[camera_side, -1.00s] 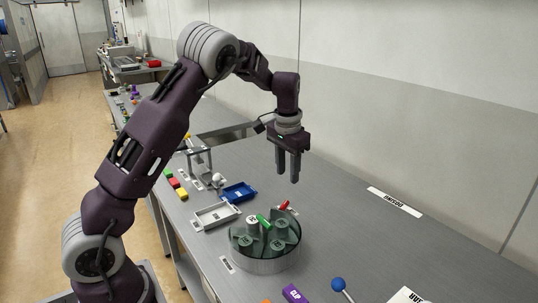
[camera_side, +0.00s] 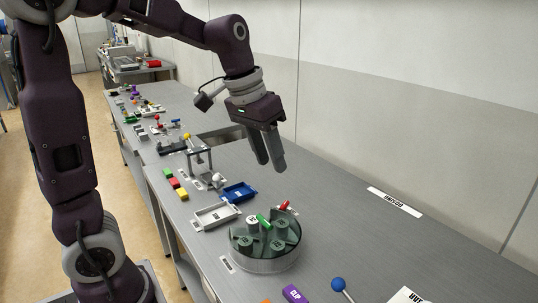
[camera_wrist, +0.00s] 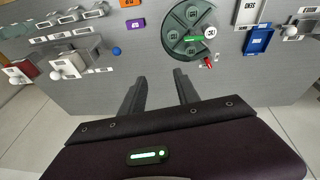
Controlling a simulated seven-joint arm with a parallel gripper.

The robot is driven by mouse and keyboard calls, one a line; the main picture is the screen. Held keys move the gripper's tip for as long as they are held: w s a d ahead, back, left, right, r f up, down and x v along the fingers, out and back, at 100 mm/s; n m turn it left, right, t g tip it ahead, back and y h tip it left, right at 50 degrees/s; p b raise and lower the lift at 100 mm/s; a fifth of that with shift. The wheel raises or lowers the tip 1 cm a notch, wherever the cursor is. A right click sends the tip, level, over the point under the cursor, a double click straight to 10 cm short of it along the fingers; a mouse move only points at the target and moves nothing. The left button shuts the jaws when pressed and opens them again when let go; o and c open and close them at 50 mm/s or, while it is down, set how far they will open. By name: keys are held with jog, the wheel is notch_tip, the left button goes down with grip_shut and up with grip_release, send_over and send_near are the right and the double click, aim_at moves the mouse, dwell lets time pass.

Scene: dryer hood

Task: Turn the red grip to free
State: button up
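The red grip (camera_side: 284,205) is a small red handle at the back edge of the round grey-green drum (camera_side: 264,266), beside a small white label. It also shows in the wrist view (camera_wrist: 207,62), just outside the drum's rim. A green handle (camera_side: 263,221) lies across the middle of the drum, among several round labelled posts. My gripper (camera_side: 271,166) hangs tilted in the air above and behind the drum, apart from the red grip. In the wrist view its two fingers (camera_wrist: 160,75) stand apart with nothing between them.
A white tray (camera_side: 204,223) and a blue tray (camera_side: 250,196) lie left of and behind the drum. A purple block (camera_side: 294,294) and a blue ball on a stick (camera_side: 338,284) stand in front.

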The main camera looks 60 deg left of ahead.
jog(key=n+g+h, duration=0.1)
jog(key=n+g, duration=0.1)
jog(key=n, duration=0.2)
send_over(283, 205)
jog(key=a, duration=0.1)
notch_tip(283, 205, down, 21)
jog(key=f, duration=0.6)
jog(key=shift+s+d+f, duration=0.15)
jog(key=shift+d+f, duration=0.05)
jog(key=shift+f, duration=0.15)
jog(key=shift+d+f, duration=0.1)
jog(key=shift+f, duration=0.25)
jog(key=shift+c, duration=0.2)
grip_shut()
